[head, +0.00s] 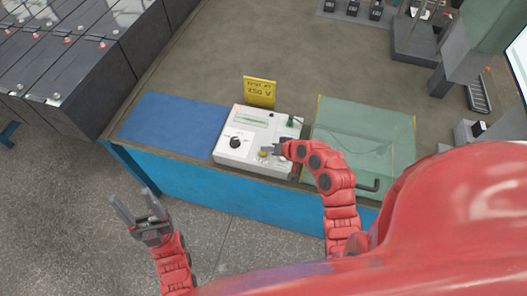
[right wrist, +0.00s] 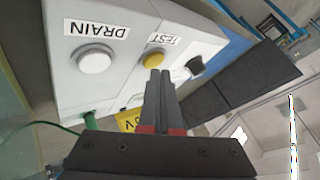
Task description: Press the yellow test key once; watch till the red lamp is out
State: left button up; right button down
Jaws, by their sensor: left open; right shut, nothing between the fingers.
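The white tester box (head: 240,152) stands on the bench in the head view, with a black knob and a display strip. Its yellow key (head: 263,154) shows just left of my right gripper (head: 277,148). In the right wrist view, the yellow key (right wrist: 154,59) sits by a TEST label, and my shut, empty right fingertips (right wrist: 161,73) are right at its edge in the picture. I cannot tell whether they touch it. A white DRAIN key (right wrist: 94,60) is beside it. I cannot make out a red lamp. My left gripper (head: 138,207) is open and empty, over the floor.
A yellow sign (head: 259,92) stands behind the tester. A blue mat (head: 170,128) lies to its left, bare. A greenish transparent cover (head: 365,140) with a handle is to its right. Dark battery blocks (head: 85,80) stand at the left. A green cable (right wrist: 55,126) runs from the tester.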

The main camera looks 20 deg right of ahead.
aim_at(268, 155)
jog(key=shift+w+d+r, duration=0.1)
jog(key=shift+d+r, duration=0.1)
jog(key=shift+r, duration=0.1)
notch_tip(268, 155, up, 4)
jog(key=p, duration=0.2)
jog(key=shift+a+f+p, duration=0.1)
jog(key=shift+p, duration=0.2)
jog(key=shift+a+r, duration=0.1)
jog(key=shift+r, duration=0.2)
jog(key=shift+w, duration=0.1)
jog(key=shift+f, duration=0.1)
jog(key=shift+w, duration=0.1)
